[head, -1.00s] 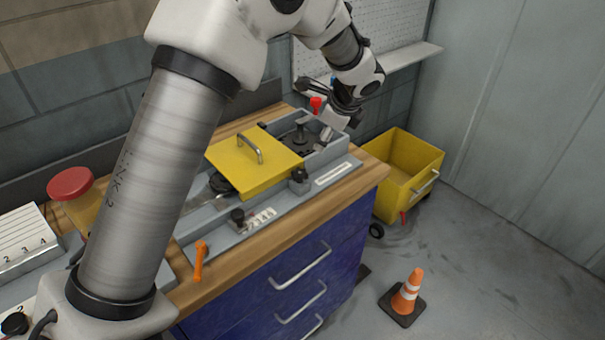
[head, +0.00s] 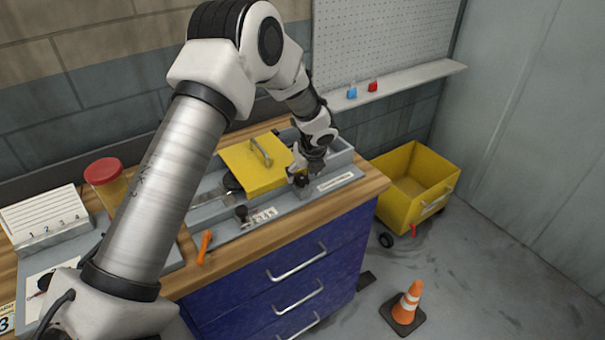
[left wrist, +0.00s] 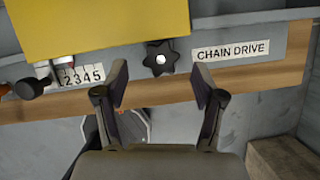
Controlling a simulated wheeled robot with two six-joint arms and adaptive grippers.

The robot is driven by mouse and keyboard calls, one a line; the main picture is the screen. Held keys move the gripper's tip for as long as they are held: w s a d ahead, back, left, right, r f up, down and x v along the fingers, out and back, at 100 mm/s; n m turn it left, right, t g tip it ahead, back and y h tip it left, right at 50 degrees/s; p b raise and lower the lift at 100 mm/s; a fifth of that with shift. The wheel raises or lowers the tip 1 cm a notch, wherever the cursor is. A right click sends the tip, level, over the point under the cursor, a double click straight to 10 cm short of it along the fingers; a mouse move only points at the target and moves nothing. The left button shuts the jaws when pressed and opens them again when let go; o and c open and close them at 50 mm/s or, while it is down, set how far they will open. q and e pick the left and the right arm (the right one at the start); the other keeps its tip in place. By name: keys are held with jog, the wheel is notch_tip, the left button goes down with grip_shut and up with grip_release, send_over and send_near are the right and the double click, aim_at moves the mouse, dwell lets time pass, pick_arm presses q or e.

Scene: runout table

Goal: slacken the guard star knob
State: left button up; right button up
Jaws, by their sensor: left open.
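The guard star knob (left wrist: 160,58) is black with a pale centre and sits just below the edge of the yellow guard cover (left wrist: 100,22) in the left wrist view. In the head view the knob (head: 301,181) is on the front rail of the grey machine, beside the yellow cover (head: 252,168). My left gripper (left wrist: 158,76) is open, its two fingers apart on either side of the knob's line and short of it in the picture. In the head view my left gripper (head: 305,168) is right at the knob and partly hides it. My right gripper is not in view.
A "CHAIN DRIVE" label (left wrist: 236,50) lies right of the knob. A numbered counter with a small black knob (head: 241,213) is to the left. An orange handle (head: 204,246) stands at the front. A yellow cart (head: 412,190) and a cone (head: 406,305) stand on the floor.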

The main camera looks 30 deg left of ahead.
pick_arm(q)
jog(key=shift+x, duration=0.9)
jog(key=shift+a+f, duration=0.1)
jog(key=shift+f, duration=0.15)
jog(key=c, duration=1.1)
jog(key=shift+w+r+n+y+p, duration=0.15)
jog(key=shift+n+y+p, duration=0.15)
jog(key=shift+n+p, duration=0.3)
jog(key=shift+c, duration=0.2)
jog(key=shift+n+g, duration=0.6)
jog(key=shift+n, duration=0.4)
jog(key=o, duration=1.1)
jog(key=shift+o, duration=0.2)
